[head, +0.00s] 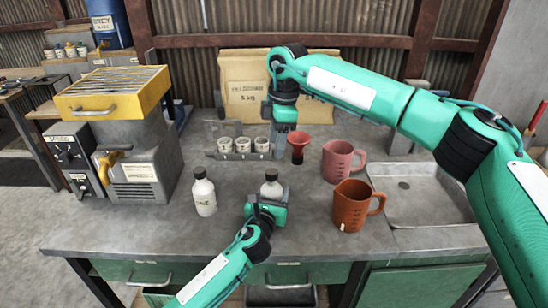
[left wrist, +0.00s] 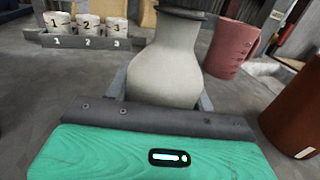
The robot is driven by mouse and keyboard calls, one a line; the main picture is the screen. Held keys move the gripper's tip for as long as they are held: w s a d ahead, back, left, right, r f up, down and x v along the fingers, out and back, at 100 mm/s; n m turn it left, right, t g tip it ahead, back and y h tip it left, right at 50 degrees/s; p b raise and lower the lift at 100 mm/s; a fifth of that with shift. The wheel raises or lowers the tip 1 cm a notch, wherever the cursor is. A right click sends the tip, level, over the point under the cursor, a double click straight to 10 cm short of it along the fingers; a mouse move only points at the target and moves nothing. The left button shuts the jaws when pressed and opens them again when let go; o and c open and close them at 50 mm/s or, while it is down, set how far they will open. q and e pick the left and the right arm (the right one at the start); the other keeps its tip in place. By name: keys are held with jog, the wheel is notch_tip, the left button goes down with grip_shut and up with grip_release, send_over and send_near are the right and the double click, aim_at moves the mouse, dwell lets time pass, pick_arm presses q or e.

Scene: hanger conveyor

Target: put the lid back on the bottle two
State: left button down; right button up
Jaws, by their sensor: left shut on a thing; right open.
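A white bottle (head: 271,188) stands on the bench in front of the cup rack, with a dark lid or rim (head: 271,175) at its top. I cannot tell whether that lid is fully seated. My left gripper (head: 268,202) is shut around this bottle's body; the left wrist view shows the bottle (left wrist: 165,70) close up between the jaws. Another white bottle (head: 204,197) with a dark lid and a label stands to its left, untouched. My right gripper (head: 285,118) is open, pointing down behind the bottles, near the cup rack and red funnel. Its fingertips are hard to make out.
A rack (head: 238,155) holds cups numbered 1, 2 and 3. A red funnel (head: 298,146), a pink jug (head: 341,160) and a brown jug (head: 355,205) stand to the right. A sink (head: 420,190) is far right. A yellow-topped machine (head: 130,140) stands left. Bare bench lies between the machine and bottles.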

jog(key=r, duration=0.4)
jog(key=shift+d, duration=0.2)
pick_arm(q)
jog(key=shift+c, duration=2.3)
grip_release()
jog(key=shift+s, duration=0.1)
jog(key=v, duration=1.3)
jog(key=shift+s+a, duration=0.2)
jog(key=shift+s, duration=0.05)
pick_arm(e)
jog(key=shift+f, duration=0.2)
pick_arm(q)
jog(key=shift+f, duration=0.1)
pick_arm(e)
jog(key=shift+f, duration=0.1)
